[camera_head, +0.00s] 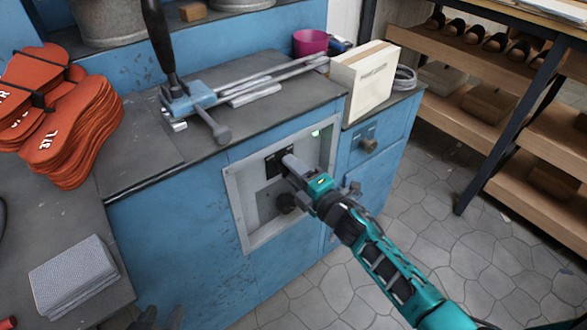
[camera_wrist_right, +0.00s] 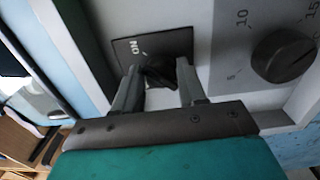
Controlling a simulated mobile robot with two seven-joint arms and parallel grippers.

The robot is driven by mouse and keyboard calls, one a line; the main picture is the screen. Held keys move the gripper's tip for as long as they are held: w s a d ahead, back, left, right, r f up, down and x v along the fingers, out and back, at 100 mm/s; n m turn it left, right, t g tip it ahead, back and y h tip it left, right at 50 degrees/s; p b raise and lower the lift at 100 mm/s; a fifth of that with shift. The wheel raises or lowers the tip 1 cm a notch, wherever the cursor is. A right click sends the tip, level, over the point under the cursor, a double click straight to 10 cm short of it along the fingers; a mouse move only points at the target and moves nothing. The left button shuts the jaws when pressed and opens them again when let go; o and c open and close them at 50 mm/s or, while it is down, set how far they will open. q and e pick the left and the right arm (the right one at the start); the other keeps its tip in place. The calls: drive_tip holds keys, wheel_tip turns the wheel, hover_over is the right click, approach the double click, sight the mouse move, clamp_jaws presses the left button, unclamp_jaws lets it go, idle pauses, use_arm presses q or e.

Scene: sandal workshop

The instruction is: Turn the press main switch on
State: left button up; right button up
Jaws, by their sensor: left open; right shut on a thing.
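The press main switch is a black knob (camera_wrist_right: 158,72) on a dark plate marked "ON" (camera_wrist_right: 130,47) in the right wrist view. In the head view its plate (camera_head: 273,163) sits in the grey panel (camera_head: 245,205) on the blue cabinet front. My right gripper (camera_head: 289,165) is at the switch, its two fingers on either side of the knob in the wrist view (camera_wrist_right: 158,85), shut on it. The fingers partly hide the knob, and I cannot tell which way it points. My left gripper (camera_head: 157,316) shows only as dark tips at the bottom edge of the head view, open, away from the panel.
A numbered dial (camera_wrist_right: 284,54) sits beside the switch. A green light (camera_head: 316,133) glows at the panel's top. On the worktop lie orange sandal soles (camera_head: 75,130), a lever tool (camera_head: 190,95), a cream box (camera_head: 362,85) and grey sheets (camera_head: 72,275). Shelves (camera_head: 480,125) stand right.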

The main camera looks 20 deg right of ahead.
drive_tip(key=shift+f, duration=0.1)
idle(0.5)
drive_tip(key=o, duration=1)
drive_tip(key=p+v, duration=0.2)
drive_tip(key=v, duration=1.1)
